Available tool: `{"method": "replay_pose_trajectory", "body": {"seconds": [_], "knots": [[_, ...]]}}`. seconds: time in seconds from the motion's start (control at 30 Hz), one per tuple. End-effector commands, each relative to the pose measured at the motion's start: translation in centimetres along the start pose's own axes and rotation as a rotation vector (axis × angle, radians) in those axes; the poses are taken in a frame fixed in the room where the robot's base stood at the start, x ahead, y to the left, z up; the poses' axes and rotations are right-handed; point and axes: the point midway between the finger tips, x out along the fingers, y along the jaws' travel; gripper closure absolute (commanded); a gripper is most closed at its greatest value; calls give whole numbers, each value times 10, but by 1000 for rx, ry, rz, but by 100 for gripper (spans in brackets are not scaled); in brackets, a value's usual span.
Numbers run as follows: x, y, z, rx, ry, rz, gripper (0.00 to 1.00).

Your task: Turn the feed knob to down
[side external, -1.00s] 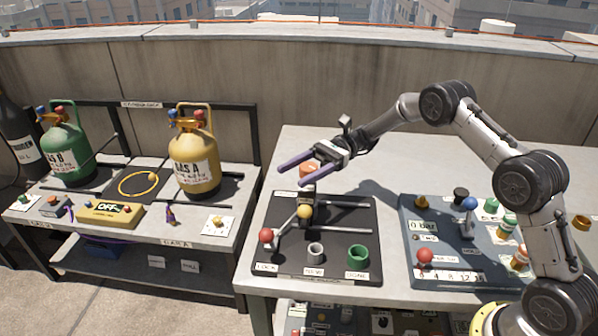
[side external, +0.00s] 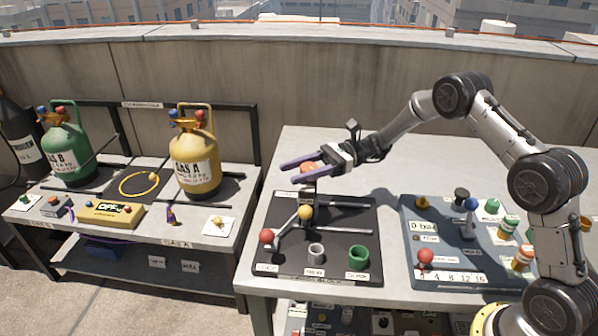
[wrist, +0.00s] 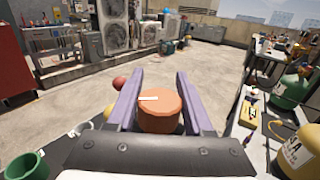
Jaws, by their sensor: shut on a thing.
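The orange round knob (side external: 309,168) stands at the back of the black board on the right-hand table. I take it for the feed knob, but its label cannot be read. In the wrist view the knob (wrist: 160,112) sits between my two purple fingers, with a short white mark on its top toward the left. My gripper (side external: 294,172) reaches in from the right, shut on the knob; its fingertips extend past it in the wrist view (wrist: 160,72). The fingers partly hide the knob's sides and base.
The black board (side external: 345,268) also carries a red ball (side external: 266,236), a yellow ball (side external: 305,212), a grey cup (side external: 315,252) and a green cup (side external: 358,256). A blue-grey panel (side external: 409,240) lies to the right. Gas cylinders stand on the left bench.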

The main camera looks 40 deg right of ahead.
Motion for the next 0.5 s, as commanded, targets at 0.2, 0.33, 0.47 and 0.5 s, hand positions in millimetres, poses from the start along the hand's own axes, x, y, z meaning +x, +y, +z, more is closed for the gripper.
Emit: {"method": "replay_pose_trajectory", "body": {"seconds": [0.2,0.33,0.47,0.5], "knots": [[-1,-4,0,4,1,-203,100],[-2,-7,0,5,1,-326,100],[-2,-10,0,4,2,-445,100],[-3,-11,0,4,2,-480,100]]}}
